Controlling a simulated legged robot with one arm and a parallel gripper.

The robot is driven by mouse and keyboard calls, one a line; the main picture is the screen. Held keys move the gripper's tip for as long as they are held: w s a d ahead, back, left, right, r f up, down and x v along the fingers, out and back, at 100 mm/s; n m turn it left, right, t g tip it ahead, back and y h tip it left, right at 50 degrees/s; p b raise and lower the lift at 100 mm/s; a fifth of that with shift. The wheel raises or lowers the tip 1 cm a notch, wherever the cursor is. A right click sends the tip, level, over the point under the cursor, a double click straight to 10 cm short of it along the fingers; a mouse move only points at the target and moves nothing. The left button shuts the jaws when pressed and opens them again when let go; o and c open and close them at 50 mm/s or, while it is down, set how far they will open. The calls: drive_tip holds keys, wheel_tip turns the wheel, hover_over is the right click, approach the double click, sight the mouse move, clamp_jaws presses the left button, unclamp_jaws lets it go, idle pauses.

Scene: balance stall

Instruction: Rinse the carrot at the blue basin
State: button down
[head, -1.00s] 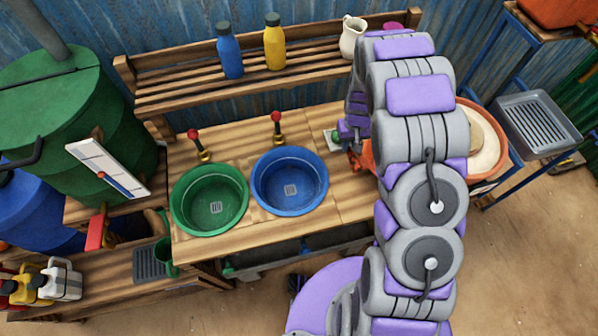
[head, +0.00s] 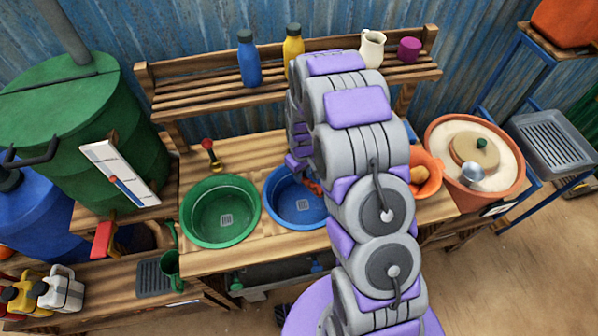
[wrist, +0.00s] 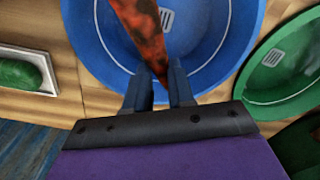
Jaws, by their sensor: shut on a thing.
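The blue basin (head: 297,208) is set in the wooden counter, its right part hidden behind my arm in the head view. In the wrist view the blue basin (wrist: 212,40) fills the upper middle. My gripper (wrist: 160,85) is shut on the carrot (wrist: 142,28), which is orange with dark brown patches. The carrot reaches out from the fingertips over the basin. In the head view a bit of orange-red (head: 314,187) shows beside my arm above the basin. I cannot tell whether the carrot touches the basin.
The green basin (head: 220,228) is left of the blue one, with a red-knobbed tap (head: 210,152) behind it. A green soap bar (wrist: 18,73) lies on a pale dish. An orange bowl (head: 431,165) and a large clay pot (head: 515,150) stand right. Bottles line the back shelf.

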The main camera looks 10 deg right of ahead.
drive_tip(key=shift+f, duration=0.35)
drive_tip(key=f+b, duration=0.1)
drive_tip(key=f, duration=0.2)
drive_tip(key=a+f+b, duration=0.1)
drive_tip(key=f, duration=0.3)
drive_tip(key=a+f+b, duration=0.1)
drive_tip(key=f, duration=0.2)
drive_tip(key=shift+a+f, duration=0.1)
drive_tip(key=shift+f, duration=0.5)
drive_tip(key=shift+d+f+b, duration=0.4)
drive_tip(key=shift+d+f, duration=0.1)
drive_tip(key=shift+d, duration=0.2)
drive_tip(key=shift+a, duration=0.55)
drive_tip(key=shift+d, duration=0.1)
drive_tip(key=shift+d, duration=0.3)
